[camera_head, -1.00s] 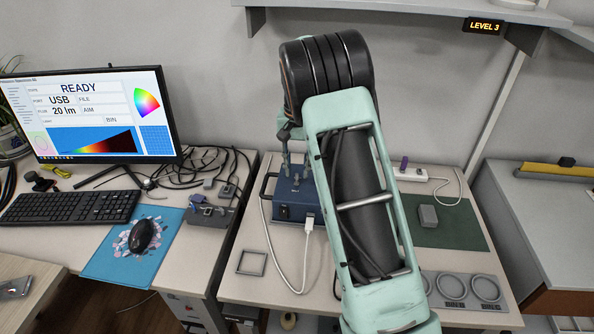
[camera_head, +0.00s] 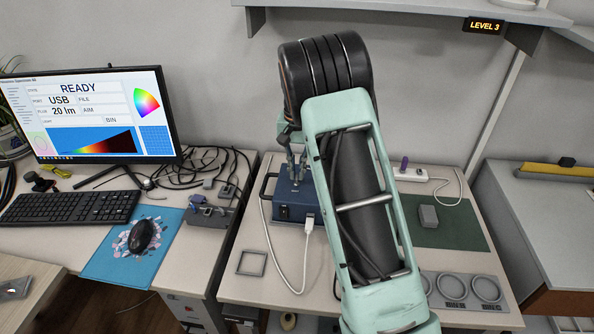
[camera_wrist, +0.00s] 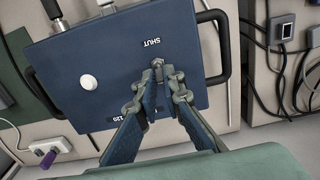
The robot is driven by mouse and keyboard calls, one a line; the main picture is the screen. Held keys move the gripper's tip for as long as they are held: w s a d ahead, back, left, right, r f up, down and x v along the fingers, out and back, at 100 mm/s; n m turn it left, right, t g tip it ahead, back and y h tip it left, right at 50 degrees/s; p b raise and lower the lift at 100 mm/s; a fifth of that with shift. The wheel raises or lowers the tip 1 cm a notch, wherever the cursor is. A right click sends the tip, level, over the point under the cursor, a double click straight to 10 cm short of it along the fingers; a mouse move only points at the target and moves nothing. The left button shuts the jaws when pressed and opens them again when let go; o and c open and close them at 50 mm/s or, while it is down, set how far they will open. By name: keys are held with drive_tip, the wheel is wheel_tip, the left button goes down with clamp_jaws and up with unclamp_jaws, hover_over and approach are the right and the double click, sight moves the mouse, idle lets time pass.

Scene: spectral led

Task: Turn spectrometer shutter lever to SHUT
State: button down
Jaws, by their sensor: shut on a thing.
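The spectrometer is a dark blue box (camera_wrist: 100,50) with black side handles. In the head view the box (camera_head: 292,207) stands on the middle table, partly hidden by my arm. In the wrist view a small metallic shutter lever (camera_wrist: 157,63) shows between my fingertips, mostly covered by them. The printed word SHUT (camera_wrist: 151,43) lies just beyond the fingertips. My gripper (camera_wrist: 161,76) is closed on the lever, low over the box top. The lever's exact angle is hidden. In the head view my gripper (camera_head: 297,172) reaches down onto the box.
A white round knob (camera_wrist: 87,82) stands on the box top. A white cable (camera_head: 306,240) plugs into the box front. A power strip (camera_head: 413,174), a green mat (camera_head: 455,235) and round rings (camera_head: 452,286) are to the right. The monitor (camera_head: 90,115) reads READY.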

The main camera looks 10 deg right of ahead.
sight(296, 180)
drive_tip(key=t+b, duration=0.1)
drive_tip(key=b, duration=0.1)
drive_tip(key=t+b, duration=0.1)
drive_tip(key=b, duration=0.1)
drive_tip(key=shift+s+a+f+h+b, duration=0.2)
drive_tip(key=shift+s+f+h+b, duration=0.1)
drive_tip(key=shift+s, duration=0.1)
drive_tip(key=t+b, duration=0.1)
drive_tip(key=b, duration=0.2)
drive_tip(key=s+t+h+b, duration=0.1)
drive_tip(key=t+b, duration=0.1)
drive_tip(key=b, duration=0.2)
drive_tip(key=shift+s+a, duration=0.1)
drive_tip(key=shift+a, duration=0.15)
drive_tip(key=t+b, duration=0.1)
drive_tip(key=b, duration=0.4)
drive_tip(key=s+t+h+b, duration=0.1)
drive_tip(key=t+b, duration=0.1)
drive_tip(key=b, duration=0.4)
drive_tip(key=shift+a+f, duration=0.1)
drive_tip(key=shift+f, duration=0.25)
drive_tip(key=shift+b, duration=0.55)
drive_tip(key=b, duration=0.2)
drive_tip(key=t+b, duration=0.1)
drive_tip(key=b, duration=0.1)
drive_tip(key=shift+s+r+t+h, duration=0.2)
drive_tip(key=shift+t+h, duration=0.1)
drive_tip(key=c, duration=2)
unclamp_jaws()
drive_tip(key=shift+c, duration=0.2)
